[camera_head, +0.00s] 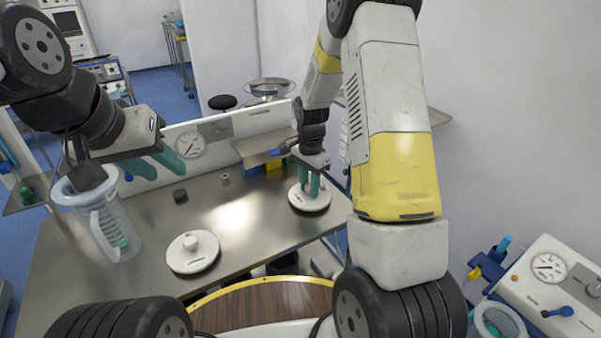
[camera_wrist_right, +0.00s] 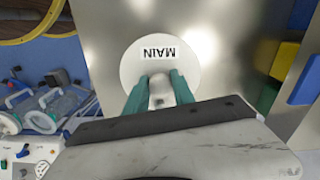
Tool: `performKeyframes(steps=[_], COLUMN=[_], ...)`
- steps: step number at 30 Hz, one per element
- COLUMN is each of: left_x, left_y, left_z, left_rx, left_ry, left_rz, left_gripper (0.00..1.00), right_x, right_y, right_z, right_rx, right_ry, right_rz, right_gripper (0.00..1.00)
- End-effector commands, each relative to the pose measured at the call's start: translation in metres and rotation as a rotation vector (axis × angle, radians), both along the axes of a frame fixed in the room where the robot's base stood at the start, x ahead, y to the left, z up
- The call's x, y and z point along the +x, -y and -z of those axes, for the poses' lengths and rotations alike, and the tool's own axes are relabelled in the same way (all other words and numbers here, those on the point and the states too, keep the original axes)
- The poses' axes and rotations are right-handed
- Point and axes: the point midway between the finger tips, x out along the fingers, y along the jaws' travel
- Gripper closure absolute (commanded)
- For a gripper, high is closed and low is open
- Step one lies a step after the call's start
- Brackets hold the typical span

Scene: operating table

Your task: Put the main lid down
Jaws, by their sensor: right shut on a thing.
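The main lid (camera_head: 308,199) is a white disc with a raised knob, at the right end of the metal table. In the right wrist view the main lid (camera_wrist_right: 150,58) shows the word MAIN, with its knob between the green fingers. My right gripper (camera_head: 310,186) is shut on that knob from above; it also shows in the right wrist view (camera_wrist_right: 159,92). I cannot tell whether the lid touches the table. My left gripper (camera_head: 172,163) is over the table's left part, its green fingers apart and empty.
A second white lid (camera_head: 192,251) lies on the table's front middle. A clear jug with a white rim (camera_head: 112,228) stands at the left. A small dark cap (camera_head: 180,195) sits behind the second lid. The metal table (camera_head: 235,212) is bare between the lids. A gauge panel (camera_head: 215,132) edges the back.

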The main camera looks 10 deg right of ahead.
Motion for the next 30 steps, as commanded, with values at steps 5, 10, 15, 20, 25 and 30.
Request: performKeyframes(steps=[5, 10, 15, 20, 25, 30], left_x=[0.0, 0.0, 0.0, 0.0, 0.0, 0.0], left_y=[0.0, 0.0, 0.0, 0.0, 0.0, 0.0], left_z=[0.0, 0.0, 0.0, 0.0, 0.0, 0.0], left_rx=[0.0, 0.0, 0.0, 0.0, 0.0, 0.0], left_ry=[0.0, 0.0, 0.0, 0.0, 0.0, 0.0], left_rz=[0.0, 0.0, 0.0, 0.0, 0.0, 0.0], left_gripper=[0.64, 0.64, 0.64, 0.64, 0.64, 0.64], right_x=[0.0, 0.0, 0.0, 0.001, 0.001, 0.001], right_y=[0.0, 0.0, 0.0, 0.0, 0.0, 0.0], right_z=[0.001, 0.001, -0.002, -0.023, -0.061, -0.095], right_rx=[0.0, 0.0, 0.0, 0.0, 0.0, 0.0], right_ry=[0.0, 0.0, 0.001, 0.005, 0.005, 0.004], right_rz=[0.0, 0.0, 0.0, 0.0, 0.0, -0.001], right_gripper=[0.48, 0.48, 0.48, 0.48, 0.48, 0.48])
